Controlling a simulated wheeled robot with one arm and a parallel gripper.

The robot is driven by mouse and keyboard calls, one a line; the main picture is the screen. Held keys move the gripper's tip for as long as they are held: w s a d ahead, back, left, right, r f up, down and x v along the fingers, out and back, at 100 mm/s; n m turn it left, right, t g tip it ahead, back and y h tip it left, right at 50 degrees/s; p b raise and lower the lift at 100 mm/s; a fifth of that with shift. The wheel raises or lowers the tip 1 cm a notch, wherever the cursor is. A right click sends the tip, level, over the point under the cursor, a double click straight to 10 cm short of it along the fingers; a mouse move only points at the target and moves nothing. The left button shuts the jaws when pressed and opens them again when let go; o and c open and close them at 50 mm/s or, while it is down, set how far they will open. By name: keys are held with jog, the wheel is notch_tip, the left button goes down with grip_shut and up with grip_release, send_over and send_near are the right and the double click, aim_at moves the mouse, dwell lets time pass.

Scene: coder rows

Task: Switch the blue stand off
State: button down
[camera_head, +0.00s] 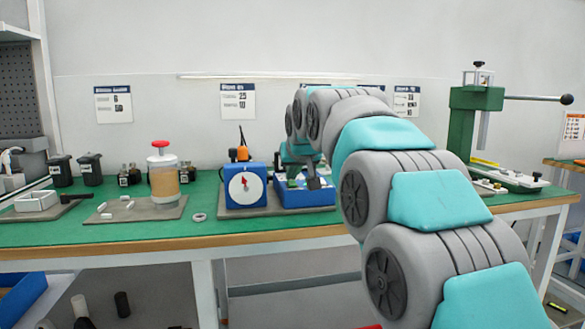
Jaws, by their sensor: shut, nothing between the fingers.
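The blue stand (243,197) is a blue box on a grey mat on the green bench. Its front has a white round dial (254,189) with a red pointer that points roughly upward. An orange and black tool stands upright at its top. My gripper (313,183) is a small dark shape at the end of my arm, to the right of the blue stand and apart from the dial. It is shut and empty. It hangs over a second blue box (304,198) with small parts on it. My arm hides part of the area behind that box.
A jar with a red knob (163,178) stands left of the blue stand, and a small ring (198,217) lies between them. A green lever press (468,130) stands at the right. The bench front edge (150,239) is clear.

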jog(key=shift+r+p, duration=0.1)
jog(key=shift+p, duration=0.2)
jog(key=shift+w+g+p, duration=0.15)
jog(key=shift+g+p, duration=0.15)
jog(key=shift+p, duration=0.35)
jog(key=shift+f+b, duration=0.3)
jog(key=shift+b, duration=0.1)
jog(key=shift+w+a+r+p, duration=0.2)
jog(key=shift+w+r+p, duration=0.1)
jog(key=shift+w+p, duration=0.35)
